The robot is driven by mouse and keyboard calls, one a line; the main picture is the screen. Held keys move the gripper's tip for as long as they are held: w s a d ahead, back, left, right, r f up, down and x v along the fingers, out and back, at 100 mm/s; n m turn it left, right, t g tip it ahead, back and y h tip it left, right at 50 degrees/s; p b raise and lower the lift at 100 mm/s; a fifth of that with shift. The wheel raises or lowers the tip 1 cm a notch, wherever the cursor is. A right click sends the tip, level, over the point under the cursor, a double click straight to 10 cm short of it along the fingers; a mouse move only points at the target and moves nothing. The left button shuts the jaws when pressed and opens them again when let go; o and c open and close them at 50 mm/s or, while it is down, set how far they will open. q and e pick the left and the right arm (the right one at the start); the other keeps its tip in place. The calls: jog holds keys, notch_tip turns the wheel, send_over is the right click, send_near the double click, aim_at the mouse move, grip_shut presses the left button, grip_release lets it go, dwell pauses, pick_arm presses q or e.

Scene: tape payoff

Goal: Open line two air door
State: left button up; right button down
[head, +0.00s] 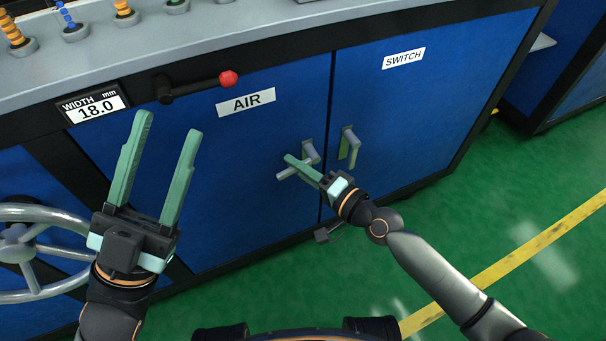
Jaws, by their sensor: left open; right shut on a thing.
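The blue air door (235,160), with a white AIR label (246,102), is the left of two cabinet doors and looks closed. Its grey lever handle (310,151) is near the door's right edge. My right gripper (292,165) is shut on this handle, and its fingers partly hide the lever. My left gripper (168,140) is open and empty, raised in front of the left part of the cabinet. The switch door (405,115), with a SWITCH label (404,58), is to the right and has its own handle (349,143) hanging down.
A lever with a red knob (228,79) sticks out above the air door, beside a WIDTH display (92,105) reading 18.0. A grey handwheel (30,245) is at the left, close to my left gripper. Green floor (500,210) is clear to the right.

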jog(key=shift+r+m+b, duration=0.1)
jog(key=shift+m+b, duration=0.5)
pick_arm(q)
notch_tip(320, 180, down, 2)
jog(key=shift+d+f+y, duration=0.1)
jog(key=shift+f+y, duration=0.1)
jog(key=shift+y, duration=0.1)
pick_arm(e)
jog(key=shift+r, duration=0.15)
jog(key=shift+r+m+t+y, duration=0.1)
jog(key=shift+m+t+y, duration=0.2)
